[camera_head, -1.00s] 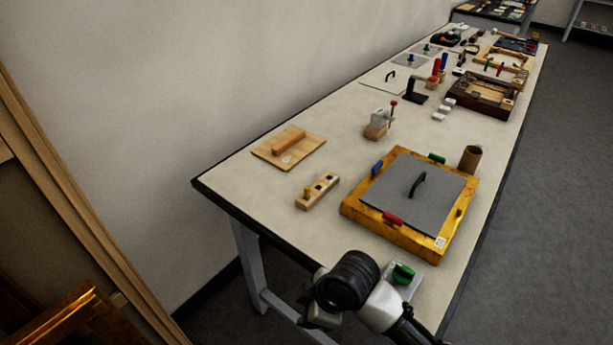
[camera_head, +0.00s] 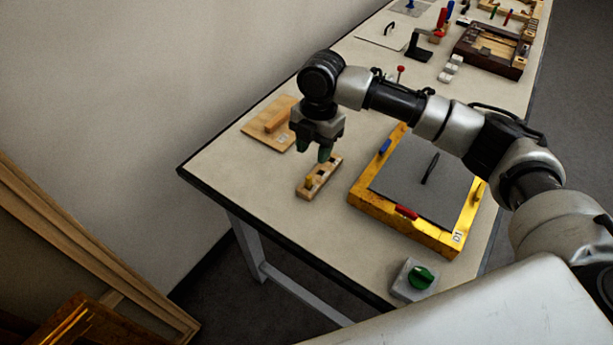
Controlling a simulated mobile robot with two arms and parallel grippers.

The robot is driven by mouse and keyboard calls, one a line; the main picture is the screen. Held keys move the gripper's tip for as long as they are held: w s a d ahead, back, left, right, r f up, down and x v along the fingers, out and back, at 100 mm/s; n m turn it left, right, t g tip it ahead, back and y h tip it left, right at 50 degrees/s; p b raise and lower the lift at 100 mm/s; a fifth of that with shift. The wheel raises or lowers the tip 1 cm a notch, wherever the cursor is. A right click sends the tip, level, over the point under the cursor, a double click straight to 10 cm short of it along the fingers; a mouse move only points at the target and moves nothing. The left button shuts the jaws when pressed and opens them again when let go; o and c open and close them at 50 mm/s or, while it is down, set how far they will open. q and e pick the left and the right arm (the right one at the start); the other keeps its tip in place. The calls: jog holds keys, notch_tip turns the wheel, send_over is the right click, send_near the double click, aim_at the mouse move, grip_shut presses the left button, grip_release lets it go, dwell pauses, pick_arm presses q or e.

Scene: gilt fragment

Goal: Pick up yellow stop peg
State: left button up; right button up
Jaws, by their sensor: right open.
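The yellow stop peg (camera_head: 309,181) stands upright in the near end of a small wooden block (camera_head: 304,192) near the left part of the bench. The block has dark square holes further along, partly covered by my fingers. My right gripper (camera_head: 314,155) points down above the far part of the block, just behind and above the peg. Its green-tipped fingers are apart and hold nothing. My left gripper is not in view.
A wooden board with a handle (camera_head: 271,125) lies left behind the block. A yellow-framed box with a grey lid (camera_head: 415,190) stands to the right, under my arm. A grey box with a green knob (camera_head: 416,280) sits at the front edge. Bare bench lies in front of the block.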

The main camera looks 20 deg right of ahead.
aim_at(309, 177)
jog(key=f, duration=0.3)
jog(key=shift+s+a+f, duration=0.25)
jog(key=shift+s+f, duration=0.05)
jog(key=shift+a+f+p, duration=0.1)
jog(key=shift+f+p, duration=0.35)
jog(key=shift+f, duration=0.15)
jog(key=f, duration=0.2)
jog(key=f+p, duration=0.1)
jog(key=shift+s+a+f, duration=0.2)
jog(key=shift+a+f, duration=0.05)
jog(key=shift+a, duration=0.05)
jog(key=shift+f, duration=0.4)
jog(key=shift+c, duration=0.3)
grip_shut()
